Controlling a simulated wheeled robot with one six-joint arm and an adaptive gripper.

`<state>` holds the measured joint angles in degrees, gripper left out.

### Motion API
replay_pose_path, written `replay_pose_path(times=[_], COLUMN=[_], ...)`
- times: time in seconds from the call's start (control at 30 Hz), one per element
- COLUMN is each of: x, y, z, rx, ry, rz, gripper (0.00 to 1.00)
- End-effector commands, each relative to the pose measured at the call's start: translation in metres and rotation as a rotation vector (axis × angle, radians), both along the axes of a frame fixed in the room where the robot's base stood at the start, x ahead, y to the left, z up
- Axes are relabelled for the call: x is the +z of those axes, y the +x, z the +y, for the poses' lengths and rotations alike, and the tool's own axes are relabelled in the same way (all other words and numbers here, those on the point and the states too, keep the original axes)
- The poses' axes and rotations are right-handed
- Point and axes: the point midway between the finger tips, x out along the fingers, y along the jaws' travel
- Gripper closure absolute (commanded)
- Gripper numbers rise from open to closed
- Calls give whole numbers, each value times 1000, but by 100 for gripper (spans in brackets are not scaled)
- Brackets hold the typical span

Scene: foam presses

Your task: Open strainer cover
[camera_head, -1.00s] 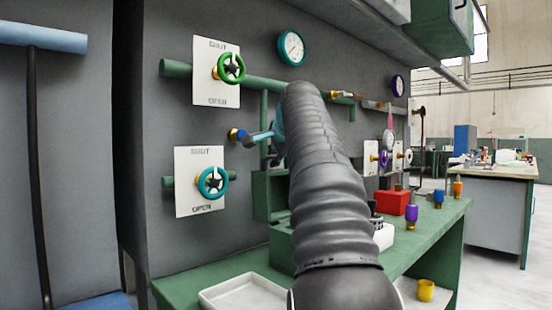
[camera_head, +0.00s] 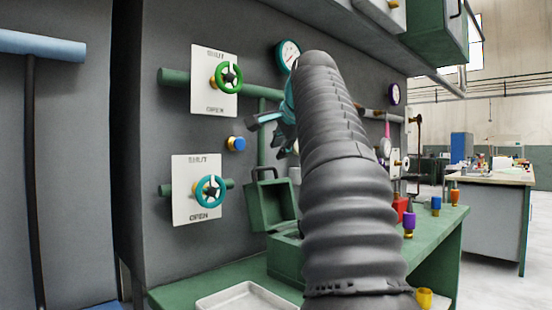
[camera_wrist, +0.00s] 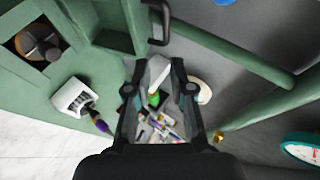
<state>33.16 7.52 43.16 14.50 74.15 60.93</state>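The strainer box (camera_head: 285,258) is a green box on the green bench, partly hidden behind my arm. Its cover (camera_head: 270,205) stands raised at the back, tilted up against the wall side, with a black handle (camera_head: 264,173) at its top. In the wrist view the cover (camera_wrist: 112,14) and handle (camera_wrist: 158,22) are at the top, and a brown round part (camera_wrist: 38,43) shows in the box opening. My gripper (camera_head: 265,138) is above the cover, apart from the handle. In the wrist view its fingers (camera_wrist: 166,78) are apart with nothing held between them.
A green valve wheel (camera_head: 229,78), a teal valve wheel (camera_head: 209,191) and a blue knob (camera_head: 236,143) are on the wall at left. A gauge (camera_head: 288,56) and green pipes are near my gripper. A white tray (camera_head: 245,297) lies at the bench front.

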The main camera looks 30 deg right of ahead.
Motion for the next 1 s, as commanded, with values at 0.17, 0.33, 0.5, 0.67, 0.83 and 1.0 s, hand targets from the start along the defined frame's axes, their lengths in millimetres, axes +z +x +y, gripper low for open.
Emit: replay_pose_path(times=[0.17, 0.33, 0.5, 0.67, 0.83, 1.0], x=[11, 15, 15, 13, 6, -18], y=[-17, -22, -22, -23, -47, -54], z=[5, 7, 7, 6, 13, 23], rx=[1, 1, 1, -2, -15, 3], ry=[1, 1, 1, 0, -2, 44], rz=[0, 0, 0, -1, -17, -89], gripper=[78, 78, 78, 77, 77, 77])
